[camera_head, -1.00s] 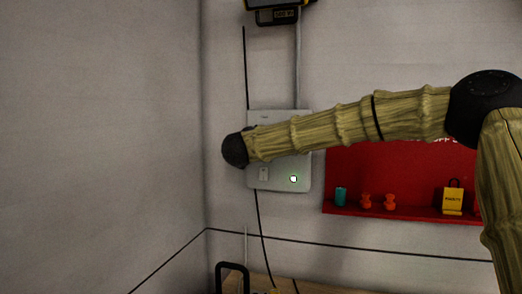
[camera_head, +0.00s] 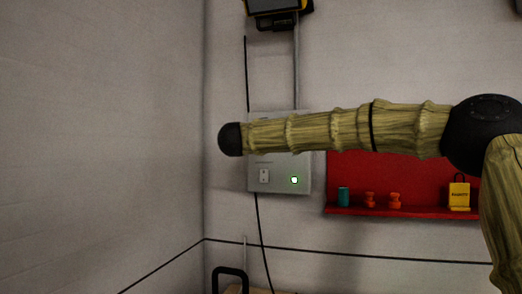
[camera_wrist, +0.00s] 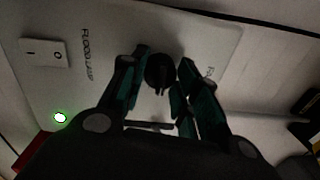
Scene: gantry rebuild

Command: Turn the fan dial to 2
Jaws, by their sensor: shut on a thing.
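The pale control panel (camera_head: 305,165) is on the back wall, partly covered by my arm in the head view. It also fills much of the wrist view (camera_wrist: 95,75). There the round black fan dial (camera_wrist: 158,72) sits between the two fingers of my gripper (camera_wrist: 160,70), which is shut on it. A label starting with F is partly hidden behind the right finger. The dial's number marks cannot be read. In the head view my arm hides the dial and the gripper.
A white flood lamp switch (camera_wrist: 45,52) and a lit green-rimmed light (camera_wrist: 60,117) are on the same panel. A red shelf (camera_head: 400,211) with small items is to the right. A black and yellow device (camera_head: 280,12) hangs above.

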